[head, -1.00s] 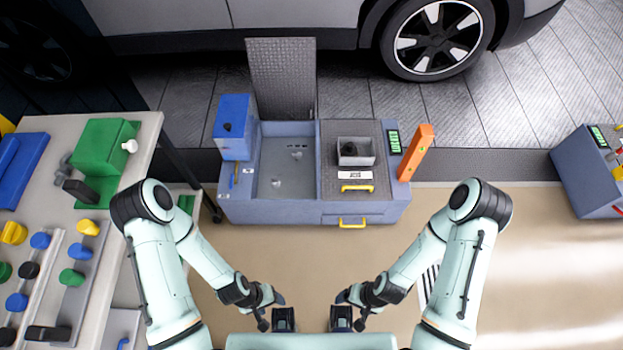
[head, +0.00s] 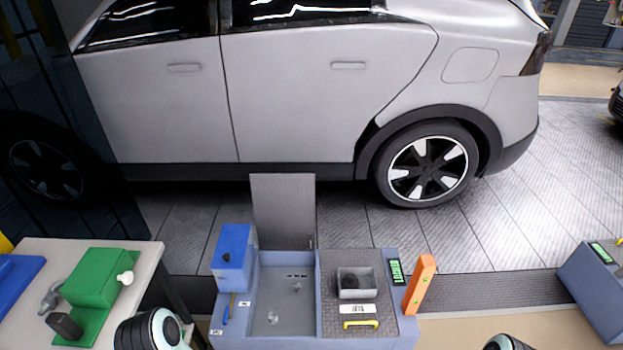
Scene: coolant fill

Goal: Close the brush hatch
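A blue-grey floor unit (head: 240,318) stands low in the middle of the head view. A grey patterned hatch panel (head: 284,210) stands upright at the back of its left half. The open compartment (head: 285,312) below it is bare to view, with small fittings on its floor. The right half has a shut patterned cover (head: 336,260) with a yellow handle (head: 361,324). The labels are too small to read, so I cannot tell which lid is named brush. Both my grippers are out of view; only parts of my arms show at the bottom edge.
A blue box (head: 231,258) sits at the unit's left back corner. A small grey tray (head: 355,283) with a dark object is on the right cover. An orange post (head: 418,285) stands at right. A workbench (head: 95,248) is at left, and a silver car (head: 290,100) stands behind.

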